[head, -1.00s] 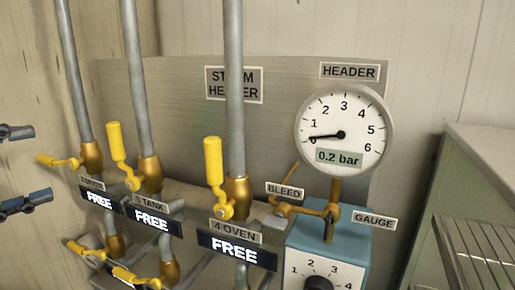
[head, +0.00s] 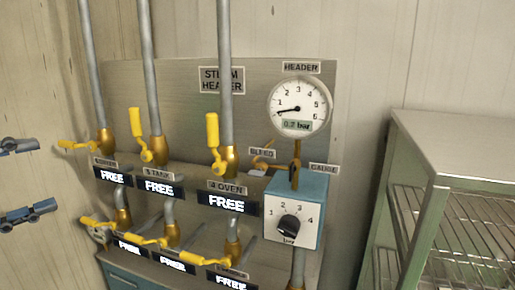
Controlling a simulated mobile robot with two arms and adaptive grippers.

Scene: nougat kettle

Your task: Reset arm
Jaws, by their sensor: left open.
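My left gripper (head: 24,181) shows at the left edge of the head view. Its two dark fingers are spread apart with nothing between them. It is in front of the wooden wall, left of the steam header panel (head: 188,82) and apart from the valves. My right gripper is not in view.
Several yellow-handled valves (head: 212,130) sit on vertical pipes above displays reading FREE. A round header gauge (head: 299,107) reads 0.2 bar, above a blue box with a black selector knob (head: 288,228). A rack with wire shelves (head: 470,228) stands at the right.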

